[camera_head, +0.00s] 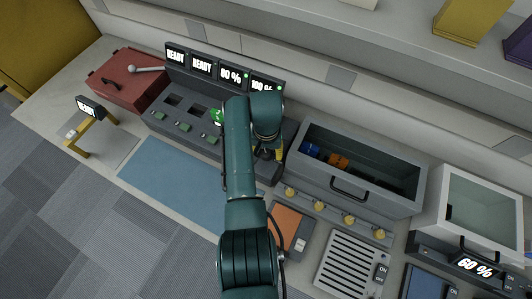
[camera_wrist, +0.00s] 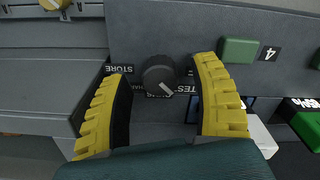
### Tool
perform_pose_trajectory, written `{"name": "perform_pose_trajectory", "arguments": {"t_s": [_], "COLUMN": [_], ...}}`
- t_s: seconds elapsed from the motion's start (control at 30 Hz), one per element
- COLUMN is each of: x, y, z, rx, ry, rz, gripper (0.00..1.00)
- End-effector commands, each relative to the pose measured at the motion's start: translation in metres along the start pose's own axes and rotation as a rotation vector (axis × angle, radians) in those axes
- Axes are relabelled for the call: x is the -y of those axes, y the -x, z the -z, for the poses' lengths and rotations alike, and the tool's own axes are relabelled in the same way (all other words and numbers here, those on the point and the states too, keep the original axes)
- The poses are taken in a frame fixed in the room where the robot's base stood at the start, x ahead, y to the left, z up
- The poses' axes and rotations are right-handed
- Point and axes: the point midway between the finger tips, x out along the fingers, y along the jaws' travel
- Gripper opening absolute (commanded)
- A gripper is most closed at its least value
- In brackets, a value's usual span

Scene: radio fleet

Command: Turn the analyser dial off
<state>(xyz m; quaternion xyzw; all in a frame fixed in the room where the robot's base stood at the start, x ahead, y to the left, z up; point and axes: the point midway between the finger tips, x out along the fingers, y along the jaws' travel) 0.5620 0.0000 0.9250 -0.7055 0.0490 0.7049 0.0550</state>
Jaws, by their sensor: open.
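A round black dial (camera_wrist: 157,72) sits on a dark panel in the wrist view. Its pale pointer line points to the lower right. Labels around it include STORE at its left and a partly hidden word starting TES at its lower right. No OFF label can be read. My gripper (camera_wrist: 164,72) is open, with one yellow finger on each side of the dial; I cannot tell whether either touches it. In the head view my gripper (camera_head: 267,152) is over the right end of the analyser console (camera_head: 185,115), and my arm hides the dial.
Green buttons, one marked 4 (camera_wrist: 238,50), are close to the right finger. Above the console are screens reading READY and percentages (camera_head: 231,76). An open grey drawer box (camera_head: 400,203) stands right of my gripper. A red toolbox (camera_head: 125,82) is at the left.

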Motion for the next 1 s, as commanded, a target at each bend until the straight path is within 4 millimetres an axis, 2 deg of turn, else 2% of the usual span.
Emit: {"name": "perform_pose_trajectory", "arguments": {"t_s": [0.3,0.6,0.63,1.0], "x": [0.0,-0.0001,-0.0001,-0.0001], "y": [-0.0039,-0.0038,-0.0038,-0.003], "z": [-0.0001,-0.0001,-0.0001,-0.0002], "rx": [0.0,0.0,0.0,0.002], "ry": [0.0,0.0,0.0,0.056], "rz": [0.0,0.0,0.0,0.0], "gripper": [0.61,0.04,0.0,0.0]}}
